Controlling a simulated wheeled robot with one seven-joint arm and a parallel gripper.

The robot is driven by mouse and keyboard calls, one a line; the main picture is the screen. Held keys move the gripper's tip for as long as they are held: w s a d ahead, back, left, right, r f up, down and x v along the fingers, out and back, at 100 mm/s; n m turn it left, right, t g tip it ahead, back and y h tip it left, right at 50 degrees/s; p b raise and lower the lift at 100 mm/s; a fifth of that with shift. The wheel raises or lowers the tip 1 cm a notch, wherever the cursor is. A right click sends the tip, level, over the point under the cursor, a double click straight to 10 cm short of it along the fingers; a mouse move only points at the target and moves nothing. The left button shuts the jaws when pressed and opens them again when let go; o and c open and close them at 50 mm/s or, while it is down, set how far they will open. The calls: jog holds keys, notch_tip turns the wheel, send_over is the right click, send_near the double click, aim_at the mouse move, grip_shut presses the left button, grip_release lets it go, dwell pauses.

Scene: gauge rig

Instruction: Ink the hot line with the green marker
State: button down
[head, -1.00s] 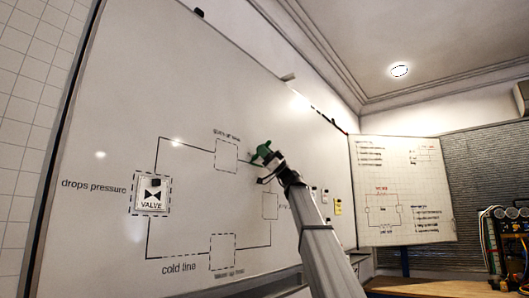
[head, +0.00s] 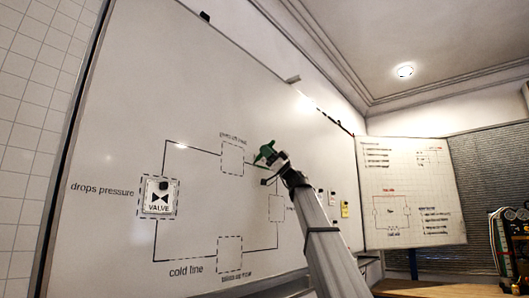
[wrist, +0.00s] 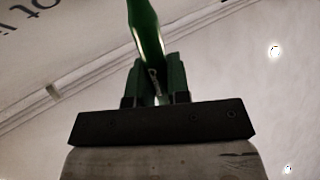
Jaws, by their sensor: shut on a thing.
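The whiteboard (head: 110,110) carries a black loop with dashed boxes, a valve card (head: 158,197) and a "cold line" label. My gripper (head: 268,155) is near the board, just right of the top dashed box (head: 232,158). In the wrist view my gripper (wrist: 156,88) is shut on the green marker (wrist: 146,32), which sticks out beyond the fingers. Its tip is out of the wrist view, so contact with the board cannot be told. My arm hides part of the loop's upper right.
A dashed box (head: 276,207) stands below my gripper, another (head: 229,252) at the loop's bottom. Small cards (head: 344,208) are on the board right of my arm. A second board (head: 408,190) stands further right, with equipment (head: 508,240) at the far right.

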jog(key=shift+s+d, duration=0.75)
jog(key=shift+d, duration=0.2)
jog(key=shift+s+d, duration=0.7)
jog(key=shift+d, duration=0.25)
jog(key=shift+s+d, duration=0.95)
jog(key=shift+d, duration=0.2)
jog(key=shift+w, duration=0.1)
jog(key=shift+w+a, duration=1.1)
jog(key=shift+a, duration=0.3)
jog(key=shift+w+a, duration=1.05)
jog(key=shift+a, duration=0.35)
jog(key=shift+w+a, duration=0.55)
jog(key=shift+a, duration=0.15)
